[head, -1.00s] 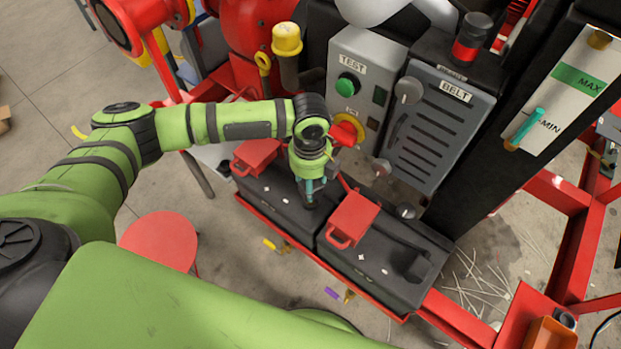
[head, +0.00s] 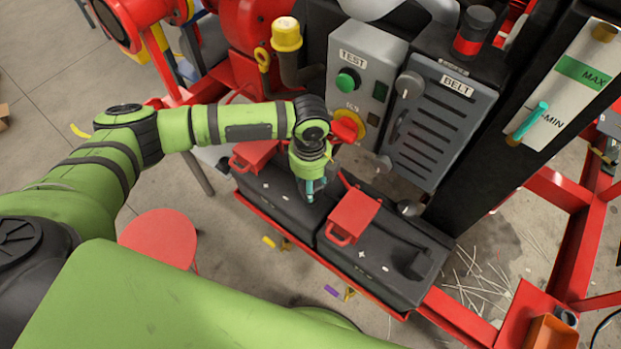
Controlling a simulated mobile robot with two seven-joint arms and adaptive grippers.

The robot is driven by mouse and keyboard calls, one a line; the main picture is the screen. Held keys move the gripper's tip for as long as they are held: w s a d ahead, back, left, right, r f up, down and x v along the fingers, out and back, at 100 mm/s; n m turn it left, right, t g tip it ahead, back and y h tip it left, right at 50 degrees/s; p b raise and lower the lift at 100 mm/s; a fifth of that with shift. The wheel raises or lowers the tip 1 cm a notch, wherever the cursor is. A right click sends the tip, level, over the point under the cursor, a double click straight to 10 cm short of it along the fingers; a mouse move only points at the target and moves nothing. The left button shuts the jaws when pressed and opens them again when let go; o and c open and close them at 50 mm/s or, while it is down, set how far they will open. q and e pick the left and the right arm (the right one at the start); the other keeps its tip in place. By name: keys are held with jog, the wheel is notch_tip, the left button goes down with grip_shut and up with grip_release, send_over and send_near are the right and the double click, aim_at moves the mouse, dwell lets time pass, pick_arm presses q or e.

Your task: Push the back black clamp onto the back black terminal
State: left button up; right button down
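Two black battery-like boxes lie in a red tray: the left box (head: 272,205) and the right box (head: 372,262). A red cover with a handle sits on the left box (head: 254,154), and another sits on the right box (head: 353,216). My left gripper (head: 309,192) points down at the right end of the left box, with teal at its fingers. Dark shapes there blend together, so I cannot make out the back black clamp or terminal, or the finger gap. A black raised piece (head: 416,264) stands at the right end of the right box. My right gripper is not in view.
A grey TEST panel (head: 361,75) with a green button and a red knob (head: 347,126) stands close behind my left gripper. A grey BELT guard (head: 440,118) is to its right. A red stool (head: 160,238) stands on the floor at left.

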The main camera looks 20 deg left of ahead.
pick_arm(q)
jog(key=shift+f+b, duration=0.4)
jog(key=shift+f, duration=0.55)
jog(key=o, duration=1.5)
notch_tip(320, 180, up, 12)
jog(key=shift+r, duration=0.1)
